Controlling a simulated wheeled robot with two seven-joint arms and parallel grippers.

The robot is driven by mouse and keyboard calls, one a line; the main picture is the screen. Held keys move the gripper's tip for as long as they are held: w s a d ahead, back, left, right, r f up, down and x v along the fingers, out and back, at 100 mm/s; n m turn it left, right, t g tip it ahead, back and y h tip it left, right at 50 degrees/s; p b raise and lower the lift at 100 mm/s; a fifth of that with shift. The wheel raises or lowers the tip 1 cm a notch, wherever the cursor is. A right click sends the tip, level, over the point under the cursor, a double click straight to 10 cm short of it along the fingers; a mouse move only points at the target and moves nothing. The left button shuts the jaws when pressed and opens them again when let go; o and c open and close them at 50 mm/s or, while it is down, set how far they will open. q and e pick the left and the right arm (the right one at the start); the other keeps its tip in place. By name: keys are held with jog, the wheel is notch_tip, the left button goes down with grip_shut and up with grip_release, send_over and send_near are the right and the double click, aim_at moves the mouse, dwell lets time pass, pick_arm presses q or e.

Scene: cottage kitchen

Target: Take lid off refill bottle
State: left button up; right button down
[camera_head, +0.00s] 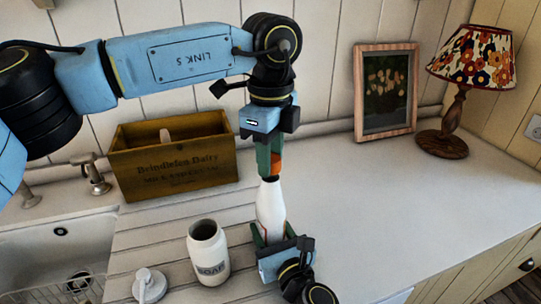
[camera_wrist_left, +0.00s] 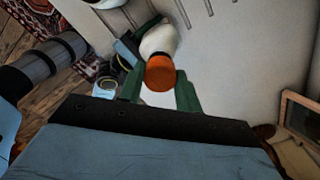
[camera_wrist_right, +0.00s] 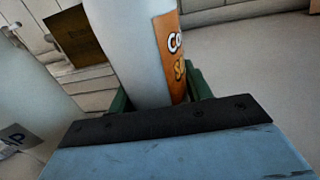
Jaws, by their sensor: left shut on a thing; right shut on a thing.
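The refill bottle (camera_head: 270,208) is white with an orange label and stands upright near the counter's front in the head view. My right gripper (camera_head: 273,236) is shut around its lower body; the right wrist view shows the bottle (camera_wrist_right: 140,45) between the green fingers. The orange lid (camera_head: 276,163) is at the top of the bottle. My left gripper (camera_head: 270,162) comes from above and is shut on the lid, which also shows between its fingers in the left wrist view (camera_wrist_left: 160,73). I cannot tell whether the lid still touches the neck.
An open white soap jar (camera_head: 208,255) stands left of the bottle, with a white pump top (camera_head: 149,285) beside it. A wooden crate (camera_head: 173,160) stands behind, left of my left gripper. A picture frame (camera_head: 386,92) and lamp (camera_head: 455,100) stand back right. The right counter is clear.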

pick_arm(q)
jog(key=shift+r, duration=2)
pick_arm(e)
jog(key=c, duration=0.6)
grip_release()
jog(key=shift+o, duration=0.2)
jog(key=shift+s, duration=0.1)
